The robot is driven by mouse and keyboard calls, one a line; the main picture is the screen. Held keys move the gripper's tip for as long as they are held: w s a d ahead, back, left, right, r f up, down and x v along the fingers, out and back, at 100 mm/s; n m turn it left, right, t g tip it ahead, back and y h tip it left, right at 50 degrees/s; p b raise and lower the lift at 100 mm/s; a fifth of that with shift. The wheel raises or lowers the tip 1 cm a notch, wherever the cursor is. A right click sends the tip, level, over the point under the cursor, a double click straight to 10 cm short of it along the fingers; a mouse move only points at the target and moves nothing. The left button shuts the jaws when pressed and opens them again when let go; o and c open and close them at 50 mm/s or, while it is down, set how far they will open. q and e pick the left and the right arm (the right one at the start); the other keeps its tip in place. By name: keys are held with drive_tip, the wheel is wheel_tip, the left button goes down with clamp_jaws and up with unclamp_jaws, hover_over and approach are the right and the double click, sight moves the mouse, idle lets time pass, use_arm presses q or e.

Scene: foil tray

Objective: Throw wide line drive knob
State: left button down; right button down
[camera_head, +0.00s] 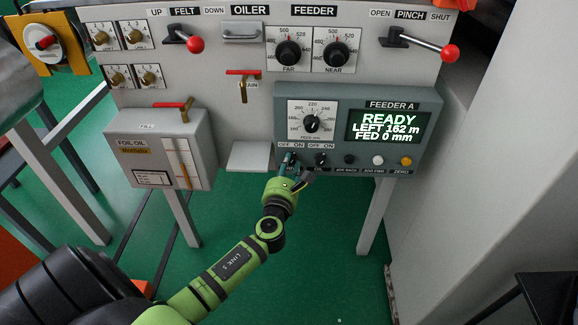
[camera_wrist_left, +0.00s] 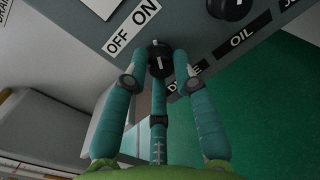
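The grey Feeder A box (camera_head: 425,125) hangs on the machine front and has a row of small controls under OFF/ON labels. The drive knob, small, black and with a white mark, shows in the left wrist view (camera_wrist_left: 159,62) beside an OFF ON label and a partly covered DRIVE label. My left gripper (camera_head: 289,161) is at the row's left end. In the left wrist view its teal fingers (camera_wrist_left: 160,60) flank the knob closely and seem to touch both sides. My right gripper is out of view.
The oil knob (camera_head: 320,159) is just right of my left gripper, with several buttons beyond it. The green display (camera_head: 388,126) reads READY, LEFT 162 m, FED 0 mm. The foil oil box (camera_head: 200,140) stands to the left. Green floor is open below.

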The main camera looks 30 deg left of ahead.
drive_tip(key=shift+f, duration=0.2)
use_arm(q)
drive_tip(key=shift+n+b, duration=0.3)
drive_tip(key=shift+b, duration=0.1)
drive_tip(key=shift+f+n+b, duration=0.1)
drive_tip(key=shift+n+b, duration=0.7)
drive_tip(key=shift+n, duration=0.3)
drive_tip(key=n+b, duration=0.2)
drive_tip(key=shift+n+t, duration=0.4)
drive_tip(key=n+y+b, duration=0.1)
drive_tip(key=n+b, duration=0.3)
drive_tip(key=n, duration=0.2)
drive_tip(key=shift+r+n+y+b, duration=0.2)
drive_tip(key=shift+n+y+b, duration=0.2)
drive_tip(key=shift+n, duration=0.3)
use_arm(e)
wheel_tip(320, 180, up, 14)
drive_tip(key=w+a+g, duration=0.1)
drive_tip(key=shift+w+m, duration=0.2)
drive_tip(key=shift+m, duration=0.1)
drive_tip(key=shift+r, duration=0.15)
use_arm(q)
drive_tip(key=c, duration=1)
unclamp_jaws()
drive_tip(key=shift+f, duration=0.1)
